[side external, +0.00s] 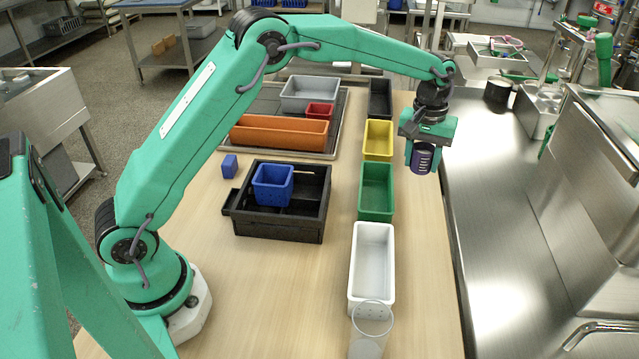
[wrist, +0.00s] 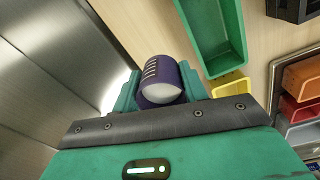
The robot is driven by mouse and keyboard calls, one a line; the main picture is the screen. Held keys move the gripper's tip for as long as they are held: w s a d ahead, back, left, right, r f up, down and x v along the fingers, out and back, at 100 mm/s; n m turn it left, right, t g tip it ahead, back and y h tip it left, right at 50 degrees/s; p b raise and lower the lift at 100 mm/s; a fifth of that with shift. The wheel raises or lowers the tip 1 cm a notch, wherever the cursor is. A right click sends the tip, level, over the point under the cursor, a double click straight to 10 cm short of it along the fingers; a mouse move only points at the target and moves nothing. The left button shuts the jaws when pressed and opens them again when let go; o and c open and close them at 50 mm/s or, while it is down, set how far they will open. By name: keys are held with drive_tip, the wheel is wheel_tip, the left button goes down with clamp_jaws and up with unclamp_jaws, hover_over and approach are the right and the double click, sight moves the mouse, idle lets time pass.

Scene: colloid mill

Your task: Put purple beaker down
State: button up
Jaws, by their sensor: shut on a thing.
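The purple beaker (side external: 422,157) is dark purple with pale graduation marks. My gripper (side external: 421,163) is shut on it and holds it upright near the table's right edge, to the right of the yellow and green bins. In the wrist view the beaker (wrist: 160,80) sits between the green fingers of my gripper (wrist: 158,88), with its marks facing the camera side. The beaker appears raised above the table; its exact height over the surface cannot be told.
A green bin (side external: 376,190), yellow bin (side external: 378,139) and white bin (side external: 371,258) stand in a row to the left. A clear cup (side external: 371,330) stands in front. A black crate (side external: 228,212) holds a blue bin (side external: 273,184). Bare wood (side external: 420,270) lies front right, beside a steel counter (side external: 490,220).

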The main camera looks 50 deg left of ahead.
drive_tip(key=s+a+r+m, duration=0.2)
drive_tip(key=s+a+r, duration=0.1)
drive_tip(key=s, duration=0.5)
drive_tip(key=s+a+r+m, duration=0.3)
drive_tip(key=s+a, duration=0.2)
drive_tip(key=s, duration=0.4)
drive_tip(key=shift+a+m, duration=0.2)
drive_tip(key=shift+m, duration=0.1)
drive_tip(key=shift+d, duration=0.1)
drive_tip(key=s+d+f+n, duration=0.3)
drive_tip(key=s+d+n, duration=0.1)
drive_tip(key=s+d, duration=0.3)
drive_tip(key=s+d+f+n, duration=0.4)
drive_tip(key=s+d, duration=0.4)
drive_tip(key=s, duration=0.3)
drive_tip(key=shift+s+f+n, duration=0.15)
drive_tip(key=shift+s+n, duration=0.25)
drive_tip(key=shift+n, duration=0.1)
